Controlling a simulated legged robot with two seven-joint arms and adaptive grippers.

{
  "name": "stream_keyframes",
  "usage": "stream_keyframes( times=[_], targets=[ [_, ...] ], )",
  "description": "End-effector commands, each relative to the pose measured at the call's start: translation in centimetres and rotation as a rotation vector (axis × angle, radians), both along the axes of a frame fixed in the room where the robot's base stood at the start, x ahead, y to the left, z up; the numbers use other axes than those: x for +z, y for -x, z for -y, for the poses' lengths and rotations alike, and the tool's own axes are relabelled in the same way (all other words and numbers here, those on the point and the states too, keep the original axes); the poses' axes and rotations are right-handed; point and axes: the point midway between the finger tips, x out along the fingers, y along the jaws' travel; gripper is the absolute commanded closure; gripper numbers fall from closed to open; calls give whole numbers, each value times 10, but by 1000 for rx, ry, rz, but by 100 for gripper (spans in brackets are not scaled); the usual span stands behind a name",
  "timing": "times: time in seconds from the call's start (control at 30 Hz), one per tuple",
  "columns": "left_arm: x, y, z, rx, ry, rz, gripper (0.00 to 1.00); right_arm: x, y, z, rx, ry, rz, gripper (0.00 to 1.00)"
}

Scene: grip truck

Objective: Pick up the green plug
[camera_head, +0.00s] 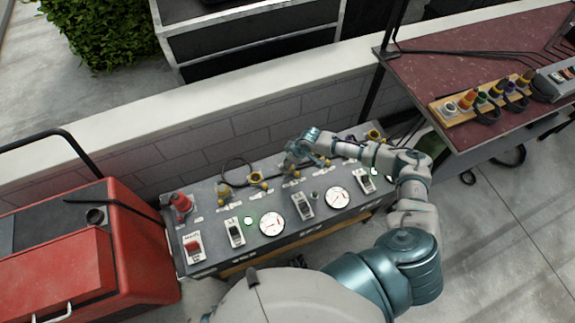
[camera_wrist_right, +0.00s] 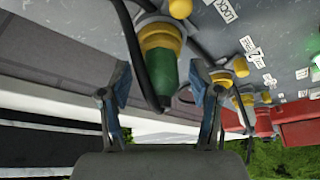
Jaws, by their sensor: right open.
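The green plug (camera_wrist_right: 161,72) shows in the right wrist view, with a yellow collar (camera_wrist_right: 160,40) at its panel end and a dark cable running beside it. My right gripper (camera_wrist_right: 160,84) is open, with one finger on each side of the plug and a visible gap on both sides. In the head view my right gripper (camera_head: 297,158) is over the back edge of the grey control panel (camera_head: 262,196). There it hides the green plug. My left gripper is not in view.
The panel carries gauges, switches, a red plug (camera_head: 181,201) and yellow sockets (camera_head: 256,178). A red cabinet (camera_head: 130,235) stands at the left. A low wall (camera_head: 200,110) runs behind the panel. A table (camera_head: 480,60) with a wooden plug rack (camera_head: 445,110) is at the right.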

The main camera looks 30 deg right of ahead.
Motion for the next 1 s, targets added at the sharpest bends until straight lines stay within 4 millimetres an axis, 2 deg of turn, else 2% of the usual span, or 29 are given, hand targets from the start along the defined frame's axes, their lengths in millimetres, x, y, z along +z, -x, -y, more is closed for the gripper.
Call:
stream_keyframes(
  times=[0.13,0.3,0.37,0.4,0.77,1.0],
  targets=[
    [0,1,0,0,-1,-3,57,1,0,0,0,-1,1,39],
    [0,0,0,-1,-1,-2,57,1,0,1,0,0,0,82],
    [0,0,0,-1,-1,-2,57,1,0,1,0,0,0,97],
    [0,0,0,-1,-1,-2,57,1,0,1,0,0,0,100],
    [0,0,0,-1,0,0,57,5,0,0,0,-1,1,100],
    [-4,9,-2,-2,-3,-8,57,34,-1,1,0,-1,4,100]
  ],
)
